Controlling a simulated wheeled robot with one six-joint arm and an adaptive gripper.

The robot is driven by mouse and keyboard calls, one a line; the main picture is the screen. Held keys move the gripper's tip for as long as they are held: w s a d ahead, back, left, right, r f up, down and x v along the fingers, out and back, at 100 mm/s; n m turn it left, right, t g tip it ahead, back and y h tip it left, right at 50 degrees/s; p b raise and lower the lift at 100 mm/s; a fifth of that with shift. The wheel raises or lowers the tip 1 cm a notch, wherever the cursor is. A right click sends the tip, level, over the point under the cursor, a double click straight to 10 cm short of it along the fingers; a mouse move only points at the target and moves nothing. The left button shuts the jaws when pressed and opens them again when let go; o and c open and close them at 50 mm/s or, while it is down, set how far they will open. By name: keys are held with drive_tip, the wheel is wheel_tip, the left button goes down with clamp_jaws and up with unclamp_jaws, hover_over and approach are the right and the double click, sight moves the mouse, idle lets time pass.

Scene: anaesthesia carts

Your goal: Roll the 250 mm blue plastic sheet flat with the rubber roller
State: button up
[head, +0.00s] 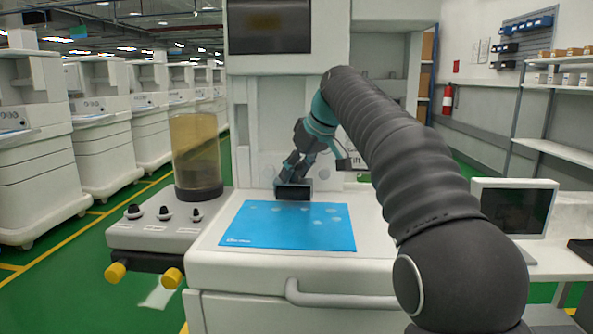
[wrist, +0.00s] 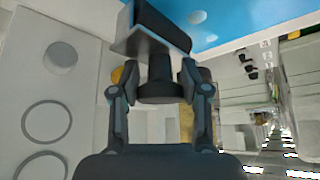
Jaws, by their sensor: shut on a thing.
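The blue plastic sheet (head: 285,232) lies on the white cart top, with several pale round spots in its far half and right side. Its corner also shows at the top of the wrist view (wrist: 225,18). My gripper (head: 297,166) is shut on the dark rubber roller (head: 293,191) at the sheet's far edge. In the wrist view my gripper's fingers (wrist: 159,85) close on the roller's handle from both sides, and the wide dark head of the roller (wrist: 155,28) is beyond them. I cannot tell whether the roller touches the sheet.
The cart's upright back (head: 262,130) rises close behind the roller. A monitor (head: 515,208) stands at the right. The sheet's near part is uncovered.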

drive_tip(key=shift+f+b, duration=0.3)
drive_tip(key=shift+f, duration=0.2)
idle(0.7)
drive_tip(key=shift+s, duration=0.15)
drive_tip(key=shift+s+b, duration=0.65)
drive_tip(key=shift+s, duration=0.35)
drive_tip(key=shift+s+a+f+b, duration=0.15)
drive_tip(key=shift+s+b, duration=0.4)
drive_tip(key=shift+s, duration=0.5)
drive_tip(key=shift+s+b, duration=1.05)
drive_tip(key=shift+s, duration=1.1)
drive_tip(key=shift+s, duration=0.1)
